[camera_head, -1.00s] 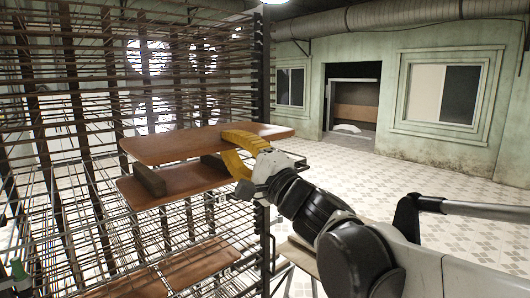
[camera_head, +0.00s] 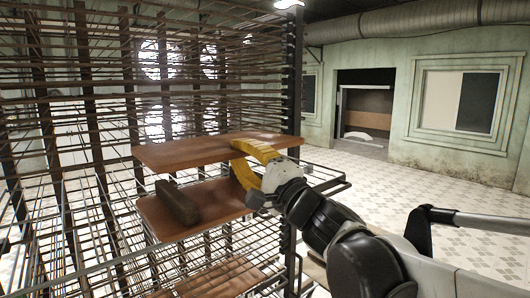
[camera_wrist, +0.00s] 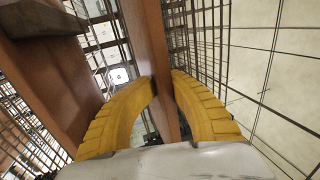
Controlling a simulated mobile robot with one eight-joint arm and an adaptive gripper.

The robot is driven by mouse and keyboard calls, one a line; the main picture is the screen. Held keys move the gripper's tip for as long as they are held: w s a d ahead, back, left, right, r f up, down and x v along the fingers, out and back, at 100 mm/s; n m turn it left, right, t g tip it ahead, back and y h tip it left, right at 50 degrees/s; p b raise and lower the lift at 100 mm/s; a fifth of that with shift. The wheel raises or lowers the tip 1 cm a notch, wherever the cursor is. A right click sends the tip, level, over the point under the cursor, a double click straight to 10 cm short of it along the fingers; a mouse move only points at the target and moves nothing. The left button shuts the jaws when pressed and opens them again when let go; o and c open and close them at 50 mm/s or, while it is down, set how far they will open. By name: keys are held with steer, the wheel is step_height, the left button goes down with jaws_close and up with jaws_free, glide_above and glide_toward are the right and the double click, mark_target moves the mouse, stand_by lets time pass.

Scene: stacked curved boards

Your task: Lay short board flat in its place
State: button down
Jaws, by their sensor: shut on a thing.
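The short board (camera_head: 190,152) is a brown plank held roughly level above a shelf of the wire rack. My gripper (camera_head: 236,158) is shut on its right part, with one yellow finger above and one below. In the wrist view the board (camera_wrist: 158,55) runs edge-on between the two fingers (camera_wrist: 163,82). A second brown board (camera_head: 222,198) lies below it, apart from it, and also shows at the left of the wrist view (camera_wrist: 62,75). A dark wooden block (camera_head: 177,203) rests across this lower board. The held board's far edge is hard to judge.
The rack's wire shelves (camera_head: 90,250) surround the boards, with a dark upright post (camera_head: 292,95) close behind my gripper. Another brown board (camera_head: 220,281) lies on a lower level. Open tiled floor (camera_head: 400,190) lies to the right.

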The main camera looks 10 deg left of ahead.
steer(key=shift+w+a+f+b, duration=0.2)
steer(key=shift+w+a+b, duration=0.05)
steer(key=shift+a+b, duration=0.1)
steer(key=shift+y, duration=0.3)
step_height(320, 180, down, 5)
steer(key=b, duration=0.4)
steer(key=shift+d+f, duration=0.1)
steer(key=shift+f, duration=0.1)
steer(key=shift+s+f+b, duration=0.1)
steer(key=shift+f+b, duration=0.95)
steer(key=shift+f+b, duration=0.55)
steer(key=shift+f, duration=0.1)
steer(key=c, duration=1.5)
jaws_free()
steer(key=shift+f, duration=0.2)
steer(key=shift+s+d, duration=0.1)
